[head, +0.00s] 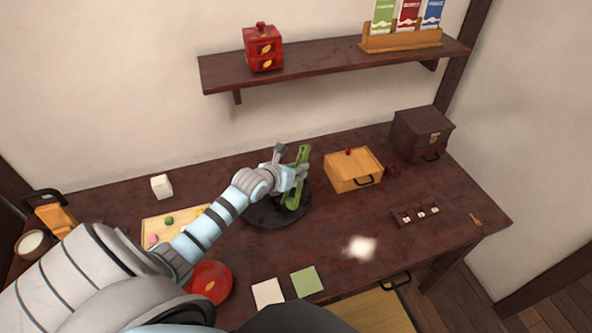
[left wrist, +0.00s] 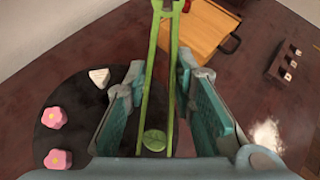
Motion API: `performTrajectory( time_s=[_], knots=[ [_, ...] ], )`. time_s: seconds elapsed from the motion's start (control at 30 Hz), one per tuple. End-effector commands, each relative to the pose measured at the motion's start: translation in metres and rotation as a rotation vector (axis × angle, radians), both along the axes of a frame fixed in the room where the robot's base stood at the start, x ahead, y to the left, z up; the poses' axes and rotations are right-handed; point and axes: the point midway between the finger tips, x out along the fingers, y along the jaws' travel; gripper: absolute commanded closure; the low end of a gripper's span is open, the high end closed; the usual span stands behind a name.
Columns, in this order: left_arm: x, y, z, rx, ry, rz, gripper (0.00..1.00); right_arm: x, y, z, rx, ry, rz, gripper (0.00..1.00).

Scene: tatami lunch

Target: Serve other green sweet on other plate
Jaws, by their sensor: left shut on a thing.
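My left gripper (head: 297,176) is shut on green tongs (head: 303,155), held over a round black tray (head: 262,218). In the left wrist view the tongs (left wrist: 152,75) run between my fingers. Their lower ends lie on either side of a green leaf-like sweet (left wrist: 154,140); I cannot tell whether they touch it. Two pink flower sweets (left wrist: 54,117) and a white triangular sweet (left wrist: 99,77) lie on the tray. A red plate (head: 222,284) is at the front, partly behind my left arm. A green ball (head: 169,221) sits on a wooden board (head: 187,210). My right gripper is out of view.
A wooden box (head: 352,175) and a dark chest (head: 421,135) stand at the back right. A small dark rack (head: 416,215) lies to the right. White (head: 268,292) and green (head: 307,281) squares lie at the front edge. A white cube (head: 161,187) stands back left.

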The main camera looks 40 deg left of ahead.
Motion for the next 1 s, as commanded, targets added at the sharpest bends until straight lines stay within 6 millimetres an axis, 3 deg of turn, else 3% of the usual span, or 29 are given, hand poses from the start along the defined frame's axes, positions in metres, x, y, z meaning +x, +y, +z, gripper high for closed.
performTrajectory(
  time_s=[0.03, 0.7, 1.0],
  knots=[
    [0.0, 0.0, 0.012, 0.0, -0.001, 0.0, 1.0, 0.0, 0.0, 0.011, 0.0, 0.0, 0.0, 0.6],
    [0.0, 0.0, 0.093, 0.001, -0.001, 0.0, 1.0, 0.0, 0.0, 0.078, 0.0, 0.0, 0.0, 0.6],
    [0.0, 0.0, 0.096, 0.0, -0.001, 0.0, 1.0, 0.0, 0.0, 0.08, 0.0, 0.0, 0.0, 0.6]
  ],
)
